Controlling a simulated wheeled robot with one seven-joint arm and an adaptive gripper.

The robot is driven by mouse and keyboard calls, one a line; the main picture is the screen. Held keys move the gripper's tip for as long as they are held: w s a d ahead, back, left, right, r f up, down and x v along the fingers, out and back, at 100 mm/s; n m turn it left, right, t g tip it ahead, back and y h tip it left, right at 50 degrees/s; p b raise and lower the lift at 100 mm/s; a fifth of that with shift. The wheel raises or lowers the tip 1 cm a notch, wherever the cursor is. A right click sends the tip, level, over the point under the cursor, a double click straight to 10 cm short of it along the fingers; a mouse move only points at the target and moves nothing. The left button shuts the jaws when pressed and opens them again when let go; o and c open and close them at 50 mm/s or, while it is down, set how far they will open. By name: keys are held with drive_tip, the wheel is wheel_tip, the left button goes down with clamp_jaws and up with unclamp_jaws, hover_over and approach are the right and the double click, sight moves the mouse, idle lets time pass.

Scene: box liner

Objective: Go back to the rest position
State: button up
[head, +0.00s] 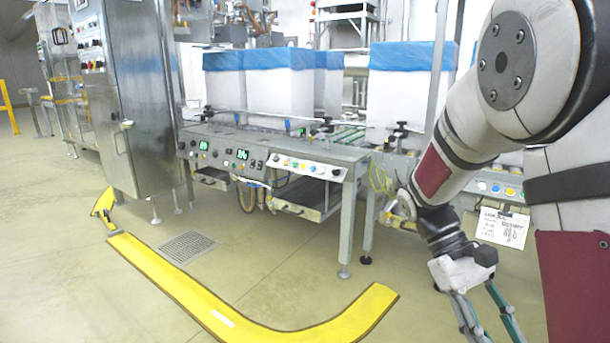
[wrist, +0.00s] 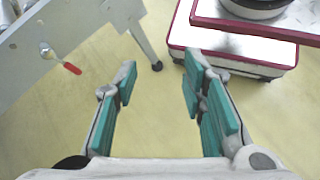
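My gripper (wrist: 160,95) is open and empty in the wrist view, its two green-padded fingers apart with only bare floor between them. In the head view my gripper (head: 490,318) hangs low at the right, pointing down, and its fingertips are cut off by the bottom edge. My arm comes down from the upper right to it. The gripper is in front of the machine line and touches nothing that I can see.
A conveyor machine (head: 275,160) with control panels carries white boxes with blue liners (head: 275,85). A steel cabinet (head: 140,100) stands left. A yellow floor guard (head: 215,305) curves across the floor. A machine leg (wrist: 145,40) and red-tipped lever (wrist: 70,68) show in the wrist view.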

drive_tip(key=s+a+r+m+t+y, duration=0.15)
drive_tip(key=s+a+r+t, duration=0.3)
drive_tip(key=s, duration=0.55)
drive_tip(key=s+a+r+m+t+y, duration=0.1)
drive_tip(key=s+a+r+t+y, duration=0.3)
drive_tip(key=s, duration=0.6)
wheel_tip(320, 180, up, 38)
drive_tip(key=a+t+p, duration=0.1)
drive_tip(key=t+p, duration=0.3)
drive_tip(key=p, duration=3.4)
drive_tip(key=shift+w+r+h+p, duration=0.2)
drive_tip(key=shift+w+h+p, duration=0.1)
drive_tip(key=shift+h, duration=0.15)
